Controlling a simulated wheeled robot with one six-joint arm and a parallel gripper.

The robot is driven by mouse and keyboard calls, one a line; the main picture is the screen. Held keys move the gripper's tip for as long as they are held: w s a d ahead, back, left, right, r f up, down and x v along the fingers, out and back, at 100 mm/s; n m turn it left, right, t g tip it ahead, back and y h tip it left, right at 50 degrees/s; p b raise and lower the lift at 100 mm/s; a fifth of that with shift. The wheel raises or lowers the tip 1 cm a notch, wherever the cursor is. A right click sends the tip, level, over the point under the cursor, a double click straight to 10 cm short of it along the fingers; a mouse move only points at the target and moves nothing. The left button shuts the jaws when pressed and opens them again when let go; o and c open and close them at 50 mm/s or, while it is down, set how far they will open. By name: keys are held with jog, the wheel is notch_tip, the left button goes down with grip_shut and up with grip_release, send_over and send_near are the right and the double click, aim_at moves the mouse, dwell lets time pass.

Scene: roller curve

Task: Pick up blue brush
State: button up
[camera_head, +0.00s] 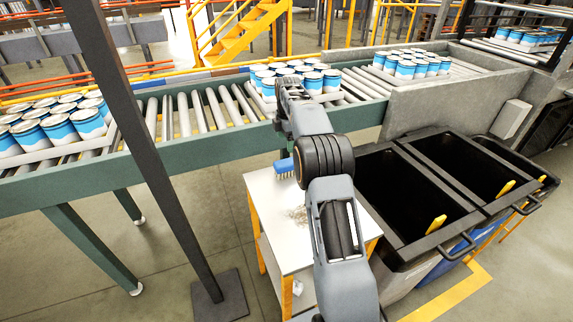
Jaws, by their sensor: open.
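The blue brush (284,166) lies on the white top of a small table, close to its back left corner. It has a blue body with pale bristles, and my arm covers its right part. My arm reaches up from the bottom of the view over this table.
The white table (262,190) has yellow legs and pale debris on top. A green-framed roller conveyor (185,152) carries trays of blue-and-white cans (62,128). Black open bins (385,190) stand to the right. A dark post (150,150) rises at the left.

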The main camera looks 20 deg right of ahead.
aim_at(289, 161)
jog(key=f, duration=0.6)
jog(key=f+b, duration=0.1)
jog(key=f, duration=0.5)
jog(key=shift+d, duration=0.2)
jog(key=shift+c, duration=0.5)
jog(key=shift+r, duration=0.1)
jog(key=c, duration=1)
jog(key=shift+o, duration=0.2)
jog(key=shift+r, duration=0.1)
jog(key=shift+r, duration=0.65)
jog(key=s+r+b, duration=0.1)
jog(key=s+r, duration=1)
jog(key=s, duration=0.3)
jog(key=shift+a+r, duration=0.25)
jog(key=shift+a, duration=0.05)
